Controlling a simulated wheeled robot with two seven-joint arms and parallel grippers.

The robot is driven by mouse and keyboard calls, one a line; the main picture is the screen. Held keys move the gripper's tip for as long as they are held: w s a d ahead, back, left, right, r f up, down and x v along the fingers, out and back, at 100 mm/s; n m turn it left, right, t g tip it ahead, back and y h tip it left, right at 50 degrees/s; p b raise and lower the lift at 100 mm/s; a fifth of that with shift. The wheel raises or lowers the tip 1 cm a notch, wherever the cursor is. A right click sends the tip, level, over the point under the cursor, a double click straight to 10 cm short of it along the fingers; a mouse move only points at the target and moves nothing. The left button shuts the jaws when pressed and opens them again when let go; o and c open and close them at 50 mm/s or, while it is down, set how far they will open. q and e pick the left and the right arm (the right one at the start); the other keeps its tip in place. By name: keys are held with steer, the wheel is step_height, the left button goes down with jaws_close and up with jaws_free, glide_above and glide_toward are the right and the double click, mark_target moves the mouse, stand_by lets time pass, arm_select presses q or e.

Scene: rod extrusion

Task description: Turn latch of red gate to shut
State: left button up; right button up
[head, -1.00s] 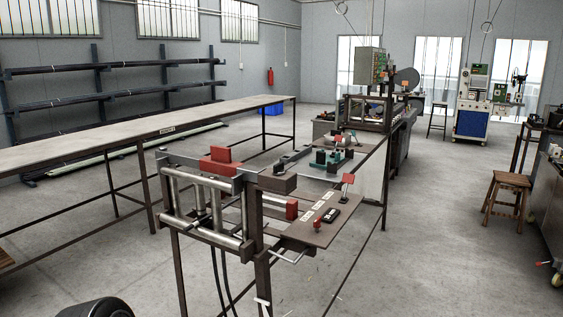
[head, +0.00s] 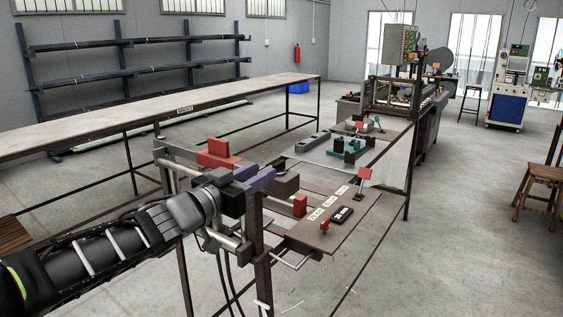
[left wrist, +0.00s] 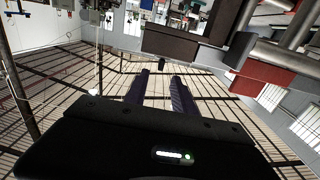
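A red block with a raised red plate (head: 218,154) sits on top of the metal frame in the head view. A smaller red block (head: 300,206) is lower right on the same frame. I cannot tell which red part is the gate's latch. My left gripper (head: 258,177) is over the frame, right of the upper red block and near a dark block (head: 286,184). My right gripper is not in view.
A brown control panel (head: 335,222) with a red lever (head: 364,176) and a red knob (head: 324,226) stands right of the frame. A long table (head: 150,112) runs behind. A wooden stool (head: 537,180) is at right, with open floor before it.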

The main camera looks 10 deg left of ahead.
mark_target(279, 162)
arm_select(q)
steer(key=shift+w, duration=0.1)
steer(key=x, duration=0.7)
steer(key=shift+w+d, duration=0.1)
steer(key=shift+w, duration=0.25)
steer(key=shift+c, duration=0.4)
steer(key=shift+f, duration=0.1)
jaws_close()
stand_by(0.7)
